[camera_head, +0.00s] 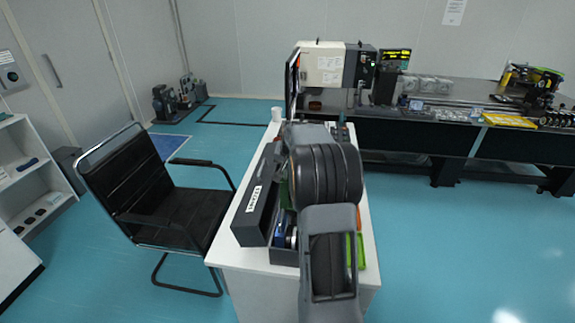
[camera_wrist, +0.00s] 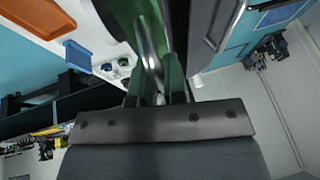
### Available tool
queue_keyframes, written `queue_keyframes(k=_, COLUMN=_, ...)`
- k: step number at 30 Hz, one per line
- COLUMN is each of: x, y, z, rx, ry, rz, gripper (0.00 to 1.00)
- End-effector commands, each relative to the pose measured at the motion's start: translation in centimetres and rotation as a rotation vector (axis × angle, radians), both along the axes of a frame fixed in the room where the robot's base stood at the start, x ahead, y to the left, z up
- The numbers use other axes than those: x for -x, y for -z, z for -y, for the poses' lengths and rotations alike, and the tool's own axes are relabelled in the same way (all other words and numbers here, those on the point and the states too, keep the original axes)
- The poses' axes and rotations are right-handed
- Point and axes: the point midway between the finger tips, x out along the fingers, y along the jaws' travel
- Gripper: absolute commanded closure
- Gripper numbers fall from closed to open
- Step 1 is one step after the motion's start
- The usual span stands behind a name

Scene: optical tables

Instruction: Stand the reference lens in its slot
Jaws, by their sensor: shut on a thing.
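My gripper (camera_wrist: 152,50) shows in the wrist view with green fingers, shut on a narrow, shiny, silvery-clear thing (camera_wrist: 150,62) that appears to be the reference lens seen edge-on. In the head view my arm hides the gripper and what it holds, above the white desk (camera_head: 235,255). On the desk, left of my arm, stands a dark grey open box (camera_head: 284,257) with a blue piece and a round silvery piece (camera_head: 290,236) in it. I cannot tell from these frames which place is the lens's slot.
A long dark case with a white label (camera_head: 256,205) lies along the desk's left side. A green tray (camera_head: 360,252) is at the right edge, and a white cup (camera_head: 276,115) at the far end. A black chair (camera_head: 160,200) stands left; an optical table (camera_head: 430,133) is at the back right.

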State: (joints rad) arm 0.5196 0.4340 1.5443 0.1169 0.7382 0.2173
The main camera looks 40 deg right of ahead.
Motion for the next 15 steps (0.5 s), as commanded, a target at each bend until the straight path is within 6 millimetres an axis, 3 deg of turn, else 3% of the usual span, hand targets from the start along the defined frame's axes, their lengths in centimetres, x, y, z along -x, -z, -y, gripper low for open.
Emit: queue_keyframes(k=15, x=0.0, y=3.8, z=0.0, rx=0.001, ry=0.000, rz=0.003, gripper=1.00)
